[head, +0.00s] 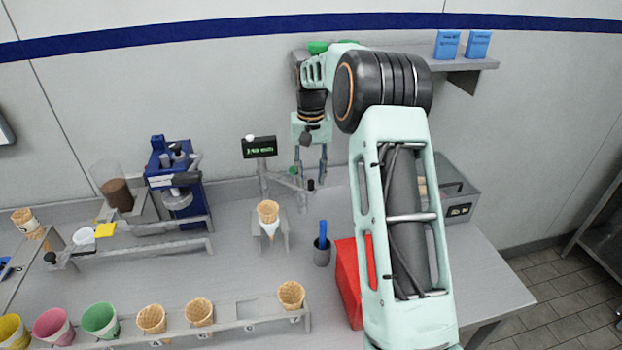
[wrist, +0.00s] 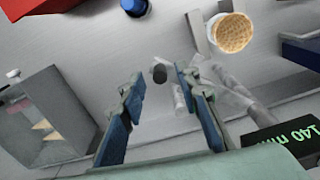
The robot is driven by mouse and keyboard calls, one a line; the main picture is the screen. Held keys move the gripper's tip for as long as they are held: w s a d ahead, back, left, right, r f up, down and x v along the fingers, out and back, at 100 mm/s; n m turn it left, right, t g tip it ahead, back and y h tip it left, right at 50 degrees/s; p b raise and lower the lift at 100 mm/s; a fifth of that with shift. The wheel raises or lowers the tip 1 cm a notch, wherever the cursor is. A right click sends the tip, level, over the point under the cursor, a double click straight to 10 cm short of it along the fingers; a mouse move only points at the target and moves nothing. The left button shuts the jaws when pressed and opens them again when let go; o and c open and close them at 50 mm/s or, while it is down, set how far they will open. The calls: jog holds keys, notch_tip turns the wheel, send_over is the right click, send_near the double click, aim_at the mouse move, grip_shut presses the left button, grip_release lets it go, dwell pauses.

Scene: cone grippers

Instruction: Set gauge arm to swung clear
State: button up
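The gauge has a dark display (head: 259,147) with green digits on a grey post, and its grey arm (head: 286,182) reaches right from the post. A black knob (head: 310,185) sits near the arm's right end. The display also shows in the wrist view (wrist: 282,141), and the knob (wrist: 160,74) lies in the gap between my fingertips there. My gripper (head: 310,172) points down over the knob, open. In the wrist view my gripper (wrist: 159,78) shows a finger on each side, apart from the knob. How far the tips are above it is unclear.
A waffle cone (head: 268,212) stands in a holder in front of the gauge post. A dark cup (head: 322,252) with a blue-handled tool and a red box (head: 348,283) are nearer me. A grey box (head: 457,190) stands right. A rack (head: 240,318) with several cones lies in front.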

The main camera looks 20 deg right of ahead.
notch_tip(320, 180, up, 6)
jog(key=shift+r, duration=0.25)
jog(key=shift+c, duration=0.5)
